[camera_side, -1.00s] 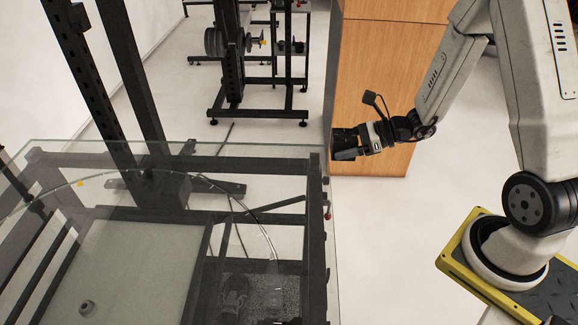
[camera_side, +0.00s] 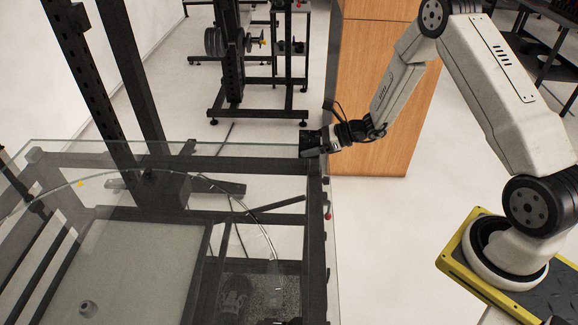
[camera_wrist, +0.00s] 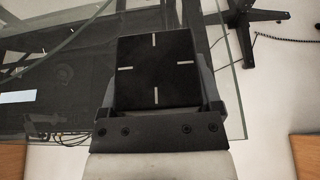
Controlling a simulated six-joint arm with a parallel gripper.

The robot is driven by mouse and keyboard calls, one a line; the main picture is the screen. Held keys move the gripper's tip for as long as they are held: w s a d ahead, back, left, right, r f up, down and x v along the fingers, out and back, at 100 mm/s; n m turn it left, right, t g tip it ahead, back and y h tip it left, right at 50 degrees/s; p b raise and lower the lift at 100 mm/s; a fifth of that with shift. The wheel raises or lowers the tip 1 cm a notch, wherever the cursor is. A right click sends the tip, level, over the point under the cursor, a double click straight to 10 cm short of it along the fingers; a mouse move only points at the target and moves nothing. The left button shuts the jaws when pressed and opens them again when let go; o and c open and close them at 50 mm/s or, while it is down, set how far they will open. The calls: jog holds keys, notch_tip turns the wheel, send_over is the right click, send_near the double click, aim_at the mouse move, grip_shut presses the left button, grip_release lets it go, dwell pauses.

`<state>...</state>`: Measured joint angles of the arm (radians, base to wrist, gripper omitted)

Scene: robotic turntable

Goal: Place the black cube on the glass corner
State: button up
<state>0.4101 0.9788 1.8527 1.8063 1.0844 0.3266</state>
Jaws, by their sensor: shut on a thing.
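A black cube with white line marks on its face (camera_wrist: 154,68) fills the middle of the wrist view, between the fingers of my gripper (camera_wrist: 157,85). My gripper (camera_side: 311,143) is shut on the cube. In the side view it is at the far right corner of the glass top (camera_side: 335,240), and the cube is hard to tell from the dark fingers there. I cannot tell whether the cube touches the glass.
A black frame with an upright post (camera_side: 128,80) stands under and through the glass at left. A wooden cabinet (camera_side: 375,90) stands just behind my arm. A black rack (camera_side: 255,90) stands farther back. Floor (camera_side: 400,250) is open right of the glass.

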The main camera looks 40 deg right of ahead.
aim_at(303, 164)
jog(key=shift+w+f, duration=0.7)
jog(key=shift+f, duration=0.15)
jog(key=shift+w+f, duration=0.3)
jog(key=shift+f, duration=1.55)
jog(key=shift+f, duration=0.1)
jog(key=o, duration=1.2)
